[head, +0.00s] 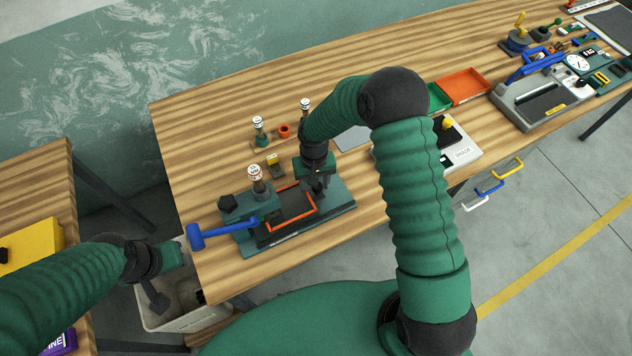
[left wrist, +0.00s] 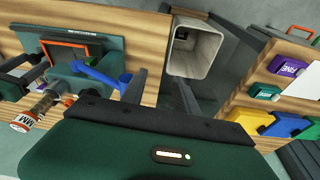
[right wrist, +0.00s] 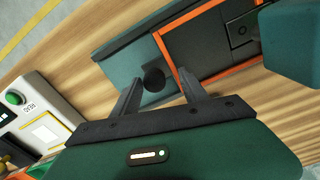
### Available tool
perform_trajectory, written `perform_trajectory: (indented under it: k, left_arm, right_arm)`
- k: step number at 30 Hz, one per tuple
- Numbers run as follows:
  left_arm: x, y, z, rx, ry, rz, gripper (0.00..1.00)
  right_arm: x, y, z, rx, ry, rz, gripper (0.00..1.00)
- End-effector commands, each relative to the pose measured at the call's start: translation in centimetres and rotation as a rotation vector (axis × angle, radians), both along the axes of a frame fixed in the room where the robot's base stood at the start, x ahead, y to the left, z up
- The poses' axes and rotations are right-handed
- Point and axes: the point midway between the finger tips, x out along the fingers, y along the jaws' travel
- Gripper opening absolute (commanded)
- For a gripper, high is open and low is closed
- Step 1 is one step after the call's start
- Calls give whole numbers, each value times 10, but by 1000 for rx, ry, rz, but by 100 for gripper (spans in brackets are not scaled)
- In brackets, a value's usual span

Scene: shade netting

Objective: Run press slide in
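The press (head: 340,207) is a dark green base near the table's front edge, with an orange-framed slide (head: 312,208) and a raised block at its left. A blue handle (head: 205,235) sticks out to the left; it also shows in the left wrist view (left wrist: 95,73). My right gripper (head: 320,188) is over the base's right end, open. In the right wrist view its fingers (right wrist: 158,88) point at a dark round knob (right wrist: 153,77) beside the orange frame; contact cannot be told. My left gripper (left wrist: 160,90) is open and empty, left of the table, above a pale bin.
The pale bin (head: 185,322) stands on the floor between the two tables. Small stamps (head: 259,131) stand behind the press.

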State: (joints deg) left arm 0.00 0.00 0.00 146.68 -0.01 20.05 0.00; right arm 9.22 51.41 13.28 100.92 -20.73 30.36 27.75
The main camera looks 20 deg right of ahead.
Motion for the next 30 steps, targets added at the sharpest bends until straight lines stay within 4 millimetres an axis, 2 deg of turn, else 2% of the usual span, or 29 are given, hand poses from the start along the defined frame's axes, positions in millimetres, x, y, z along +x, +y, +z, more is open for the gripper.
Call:
perform_trajectory:
  k: [8,11,21,25,30]
  left_arm:
    - [0,0,-2,0,0,0,36]
    - [0,0,-6,0,0,0,36]
    - [0,0,-20,0,0,0,36]
    - [0,0,-23,0,0,0,36]
    - [0,0,-24,0,0,0,36]
  right_arm:
    - [2,-2,9,0,-5,-1,52]
    - [3,-1,28,0,-8,0,52]
    - [4,3,126,-4,-8,-1,52]
    - [4,4,152,-4,-4,-1,52]
    - [4,4,167,-4,0,0,52]
